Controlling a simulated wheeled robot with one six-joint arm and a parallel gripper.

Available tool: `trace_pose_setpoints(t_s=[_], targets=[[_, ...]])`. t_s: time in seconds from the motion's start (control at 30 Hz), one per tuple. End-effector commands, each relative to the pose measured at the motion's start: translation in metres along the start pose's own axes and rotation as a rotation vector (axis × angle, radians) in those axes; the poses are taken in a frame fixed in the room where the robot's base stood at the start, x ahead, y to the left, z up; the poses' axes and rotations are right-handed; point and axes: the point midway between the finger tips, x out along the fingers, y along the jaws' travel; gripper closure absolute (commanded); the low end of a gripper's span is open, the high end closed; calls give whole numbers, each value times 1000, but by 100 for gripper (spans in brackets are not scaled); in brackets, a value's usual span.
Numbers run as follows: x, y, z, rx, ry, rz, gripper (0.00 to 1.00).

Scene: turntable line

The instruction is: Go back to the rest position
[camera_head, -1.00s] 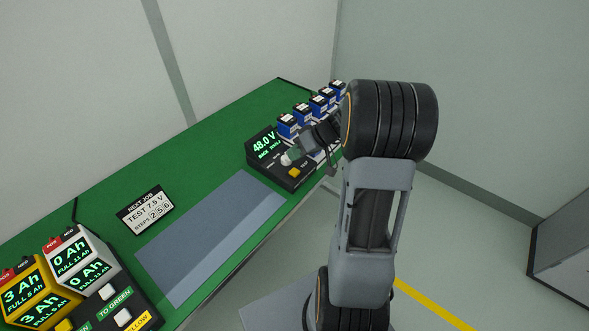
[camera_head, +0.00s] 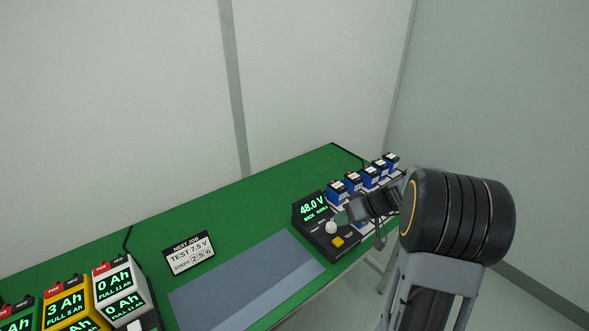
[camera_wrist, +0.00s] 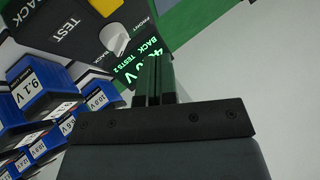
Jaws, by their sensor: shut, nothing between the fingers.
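My gripper (camera_head: 346,216) is shut and empty, at the end of my arm just above the tester's right side. It is beside the white knob (camera_head: 331,228) and seems apart from it. In the wrist view, the shut fingers (camera_wrist: 157,80) point toward the tester's display, and the knob (camera_wrist: 116,40) is to their upper left. The tester (camera_head: 322,236) is a dark box with a green display (camera_head: 313,206) reading 48.0 V and a yellow button (camera_head: 338,242). My arm hides part of the battery row's right end.
Several blue batteries (camera_head: 353,182) stand in a row behind the gripper. A grey mat (camera_head: 245,283) lies on the green table (camera_head: 230,218). A job sign (camera_head: 190,255) reads TEST 7.5 V. Yellow (camera_head: 70,309) and white (camera_head: 121,286) battery units stand at the left. Air above the table is clear.

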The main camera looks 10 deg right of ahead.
Motion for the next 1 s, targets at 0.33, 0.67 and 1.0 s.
trace_pose_setpoints(t_s=[0.33, 0.67, 1.0], targets=[[5, 6, 35, 361, -117, 75, 100], [-24, -83, 95, 543, -310, 522, 100], [-46, -155, 104, 223, -224, 681, 100]])
